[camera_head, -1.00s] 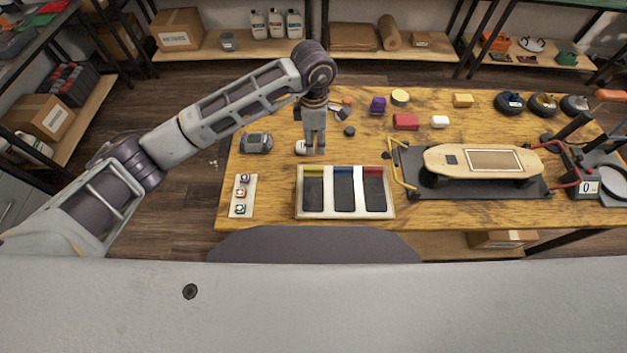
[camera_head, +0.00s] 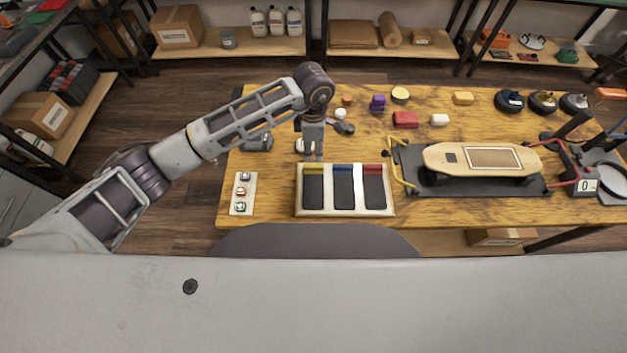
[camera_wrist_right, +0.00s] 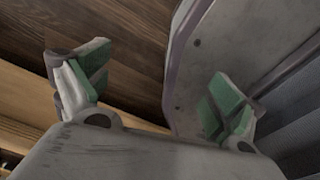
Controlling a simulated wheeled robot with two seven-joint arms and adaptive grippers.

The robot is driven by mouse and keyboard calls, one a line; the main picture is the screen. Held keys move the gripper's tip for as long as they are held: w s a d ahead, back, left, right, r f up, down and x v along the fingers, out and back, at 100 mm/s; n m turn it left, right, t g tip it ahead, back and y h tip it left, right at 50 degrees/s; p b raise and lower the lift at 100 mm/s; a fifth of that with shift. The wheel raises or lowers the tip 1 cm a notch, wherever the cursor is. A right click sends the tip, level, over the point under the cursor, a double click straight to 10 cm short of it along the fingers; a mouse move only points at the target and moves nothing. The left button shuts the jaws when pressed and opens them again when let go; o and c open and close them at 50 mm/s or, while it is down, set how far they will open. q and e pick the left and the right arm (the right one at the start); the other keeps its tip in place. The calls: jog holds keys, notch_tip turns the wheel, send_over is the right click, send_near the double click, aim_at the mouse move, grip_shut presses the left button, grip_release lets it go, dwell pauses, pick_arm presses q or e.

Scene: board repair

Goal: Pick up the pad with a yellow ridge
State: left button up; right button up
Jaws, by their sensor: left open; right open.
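The pad with a yellow ridge (camera_head: 313,190) lies in the left slot of a pale tray (camera_head: 345,214) on the wooden table. It is dark, with the yellow ridge at its far end. Beside it in the tray lie a pad with a blue ridge (camera_head: 343,190) and a pad with a red ridge (camera_head: 374,190). My left gripper (camera_head: 313,158) points down just behind the yellow ridge, open and empty. I cannot tell its exact height. My right gripper (camera_wrist_right: 160,95) shows in the right wrist view, open and empty, with green finger pads.
A skateboard deck (camera_head: 440,158) sits on a dark stand right of the tray. A small plate with several buttons (camera_head: 243,205) lies to the left. Several small coloured blocks, such as a red one (camera_head: 405,119), are scattered behind. The table's front strip is bare.

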aim_at(314, 165)
pick_arm(q)
notch_tip(314, 165, down, 2)
jog(key=shift+f, duration=1.1)
jog(key=shift+f+p, duration=0.45)
jog(key=shift+f, duration=1.7)
pick_arm(e)
jog(key=shift+a+r, duration=0.45)
jog(key=shift+r, duration=0.15)
pick_arm(q)
jog(key=shift+c, duration=0.5)
pick_arm(e)
jog(key=shift+s, duration=0.1)
